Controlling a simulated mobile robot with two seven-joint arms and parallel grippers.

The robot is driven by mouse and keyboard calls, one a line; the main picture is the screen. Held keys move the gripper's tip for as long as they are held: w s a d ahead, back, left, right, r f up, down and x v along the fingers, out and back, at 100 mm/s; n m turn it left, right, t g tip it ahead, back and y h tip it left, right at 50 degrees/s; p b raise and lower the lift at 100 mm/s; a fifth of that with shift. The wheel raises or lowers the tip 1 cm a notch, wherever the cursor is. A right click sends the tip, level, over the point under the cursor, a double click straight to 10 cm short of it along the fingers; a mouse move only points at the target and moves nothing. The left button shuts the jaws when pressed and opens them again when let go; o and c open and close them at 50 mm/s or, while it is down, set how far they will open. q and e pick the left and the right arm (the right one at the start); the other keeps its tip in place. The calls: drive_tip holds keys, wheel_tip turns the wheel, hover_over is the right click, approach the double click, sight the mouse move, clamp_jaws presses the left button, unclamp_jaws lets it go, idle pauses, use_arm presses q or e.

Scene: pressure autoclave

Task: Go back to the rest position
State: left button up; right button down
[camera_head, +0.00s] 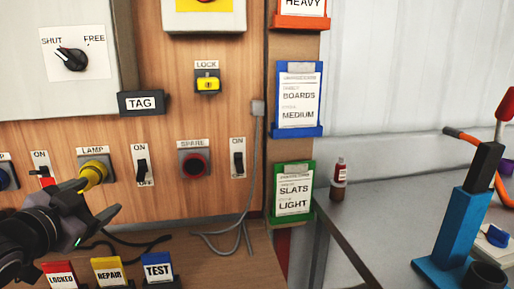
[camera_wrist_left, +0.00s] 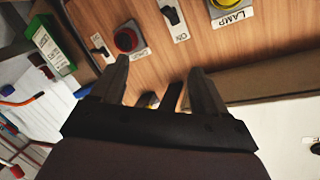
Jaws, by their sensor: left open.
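My left gripper (camera_head: 100,200) is at the lower left of the head view, in front of the wooden panel, near the yellow LAMP knob (camera_head: 95,172). In the left wrist view its two fingers (camera_wrist_left: 160,85) are spread apart with nothing held between them. The lamp knob also shows at the top of the wrist view (camera_wrist_left: 222,6). My right gripper is not in view.
Stands marked LOCKED (camera_head: 60,276), REPAIR (camera_head: 107,270) and TEST (camera_head: 158,268) are on the ledge below the gripper. A grey cable (camera_head: 250,170) hangs on the panel. A grey table (camera_head: 385,215) at right holds a small bottle (camera_head: 339,175) and a blue device (camera_head: 465,230).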

use_arm(q)
drive_tip(key=s+d+f+n+g, duration=0.1)
drive_tip(key=s+d+f+g, duration=0.15)
drive_tip(key=f, duration=0.45)
drive_tip(key=s+d+f+n+g, duration=0.1)
drive_tip(key=s+f, duration=0.3)
drive_tip(key=f, duration=0.2)
drive_tip(key=s+d+f+n+g, duration=0.1)
drive_tip(key=s+f+g, duration=0.15)
drive_tip(key=f, duration=0.45)
drive_tip(key=s+d+f+n+g, duration=0.1)
drive_tip(key=s+d+f+g, duration=0.15)
drive_tip(key=s+f, duration=0.55)
drive_tip(key=s+d+f+n+g, duration=0.1)
drive_tip(key=s+f+n+g, duration=0.2)
drive_tip(key=s, duration=0.8)
drive_tip(key=w+d+f+m+t+h+p, duration=0.1)
drive_tip(key=w+d+t+p, duration=0.2)
drive_tip(key=w+t+p, duration=0.3)
drive_tip(key=shift+w+f+m+h+p, duration=0.3)
drive_tip(key=shift+w+m+p, duration=0.1)
drive_tip(key=shift+p, duration=0.55)
